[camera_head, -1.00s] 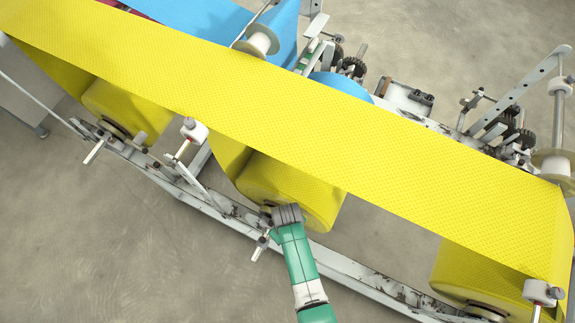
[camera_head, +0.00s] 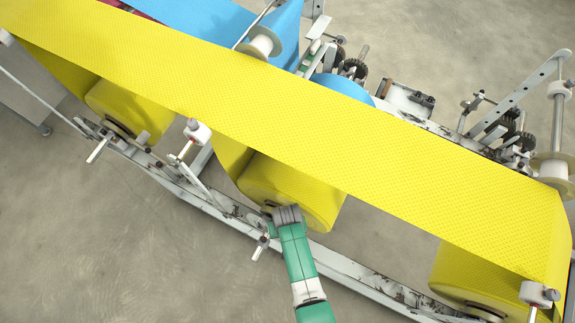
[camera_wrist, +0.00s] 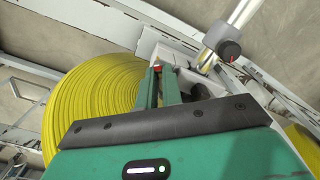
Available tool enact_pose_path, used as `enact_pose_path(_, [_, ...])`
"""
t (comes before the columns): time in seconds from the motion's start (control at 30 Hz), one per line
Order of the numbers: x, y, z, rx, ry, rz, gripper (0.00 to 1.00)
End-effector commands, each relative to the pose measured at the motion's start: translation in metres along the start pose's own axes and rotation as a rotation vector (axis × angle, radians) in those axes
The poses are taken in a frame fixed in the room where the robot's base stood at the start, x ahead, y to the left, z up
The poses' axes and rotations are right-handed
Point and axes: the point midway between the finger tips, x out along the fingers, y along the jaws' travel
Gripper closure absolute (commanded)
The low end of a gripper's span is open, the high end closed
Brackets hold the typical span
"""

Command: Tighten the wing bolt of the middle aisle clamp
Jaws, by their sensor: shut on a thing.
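My gripper (camera_wrist: 158,72) points at the frame beside the middle yellow roll (camera_head: 285,192). In the wrist view its two green fingers are shut on a small part with a reddish tip, which looks like the wing bolt (camera_wrist: 157,65). The fingers hide most of the bolt, so its turn angle cannot be told. The middle aisle clamp (camera_wrist: 184,83) is a pale block just behind the fingertips, partly covered by them. In the head view my green arm hides the fingertips and the bolt. The wound edge of the roll (camera_wrist: 92,108) is left of the fingers.
A bar end with a black, red-marked knob (camera_wrist: 229,50) sticks out right of the fingers; in the head view a bar (camera_head: 260,247) juts beside my wrist. The white rail (camera_head: 345,264) runs below the rolls. Yellow web (camera_head: 300,120) spans above. The near floor (camera_head: 110,245) is clear.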

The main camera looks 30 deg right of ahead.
Motion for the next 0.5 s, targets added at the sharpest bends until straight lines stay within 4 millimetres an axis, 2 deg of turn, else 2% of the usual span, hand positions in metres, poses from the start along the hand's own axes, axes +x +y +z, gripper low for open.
enact_pose_path(0.37, [-0.0002,0.0,-0.0001,0.004,0.0,0.0,1.0])
enact_pose_path(0.4, [-0.0002,-0.0001,-0.0001,0.004,0.0,0.0,0.89])
enact_pose_path(0.43, [-0.0002,0.0,-0.0001,0.004,0.0,0.0,0.84])
enact_pose_path(0.5, [-0.0002,-0.0001,-0.0001,0.004,0.0,0.0,0.84])
